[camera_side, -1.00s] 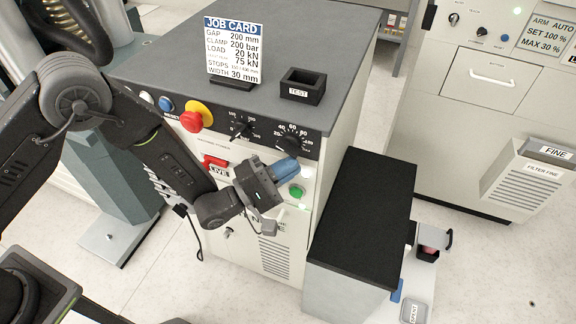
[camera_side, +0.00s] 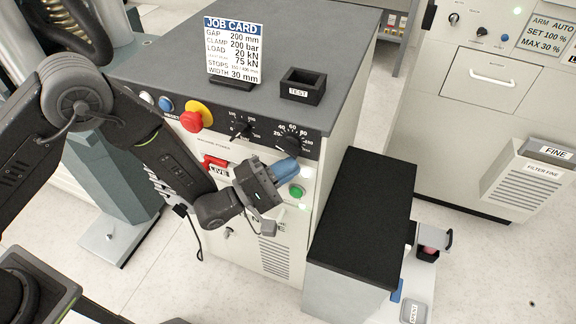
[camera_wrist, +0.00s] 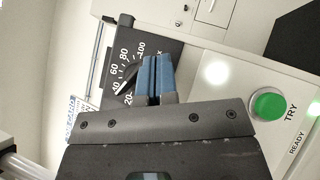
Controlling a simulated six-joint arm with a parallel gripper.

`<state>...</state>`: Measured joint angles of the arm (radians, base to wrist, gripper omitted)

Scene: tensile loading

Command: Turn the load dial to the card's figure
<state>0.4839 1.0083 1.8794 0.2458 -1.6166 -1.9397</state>
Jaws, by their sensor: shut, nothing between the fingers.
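The load dial is a black knob (camera_side: 291,145) with a white scale on the cabinet's dark front panel. In the wrist view the knob (camera_wrist: 128,76) shows just left of my fingers, partly hidden by them, among the figures 20 to 100. I cannot read its exact setting. My gripper (camera_side: 286,168) has its blue fingers shut with nothing between them, just below the dial; the fingers (camera_wrist: 158,75) show side by side in the wrist view. I cannot tell whether they touch the knob. The job card (camera_side: 233,50) stands on the cabinet top and reads LOAD 20 kN, with 75 kN below.
A second dial (camera_side: 241,129) and a red stop button (camera_side: 191,121) on yellow lie left along the panel. A green TRY button (camera_wrist: 269,105) is close to my gripper. A black TEST tray (camera_side: 303,86) sits on top. A black-topped bench (camera_side: 366,215) stands at the right.

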